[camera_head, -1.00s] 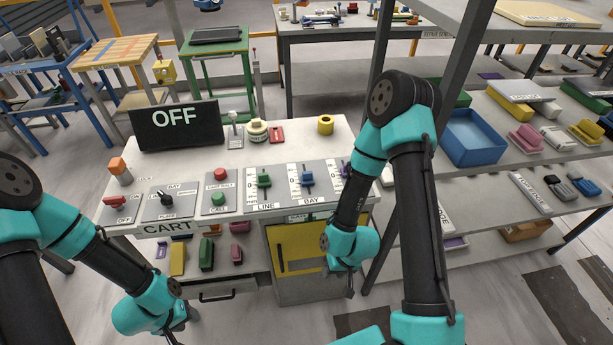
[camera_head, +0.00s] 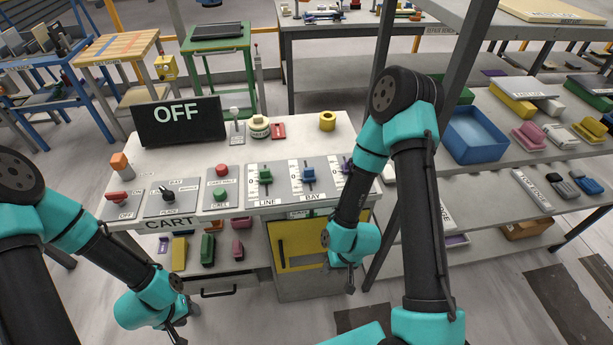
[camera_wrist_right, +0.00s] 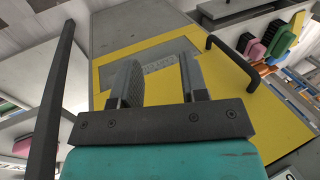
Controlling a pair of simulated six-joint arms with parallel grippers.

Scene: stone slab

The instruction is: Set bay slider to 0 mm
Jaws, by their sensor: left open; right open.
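The bay slider has a blue knob (camera_head: 309,175) on a vertical slot in a grey panel (camera_head: 312,190) marked BAY, on the cart console. The knob sits around the middle of its slot; the scale marks are too small to read. My right gripper (camera_head: 350,282) hangs below the console's front edge, apart from the knob. In the right wrist view its open jaws (camera_wrist_right: 160,82) are empty in front of a yellow panel (camera_wrist_right: 225,115). My left gripper (camera_head: 178,332) is low at the left, in front of the console, away from the slider; its fingers show only partly.
A green LINE slider knob (camera_head: 265,177) is left of the blue one, and a purple knob (camera_head: 346,166) is right, partly behind my right arm. A CALL button panel (camera_head: 221,187), rotary switch (camera_head: 168,194) and red switch (camera_head: 117,196) lie further left. A screen (camera_head: 178,122) reads OFF.

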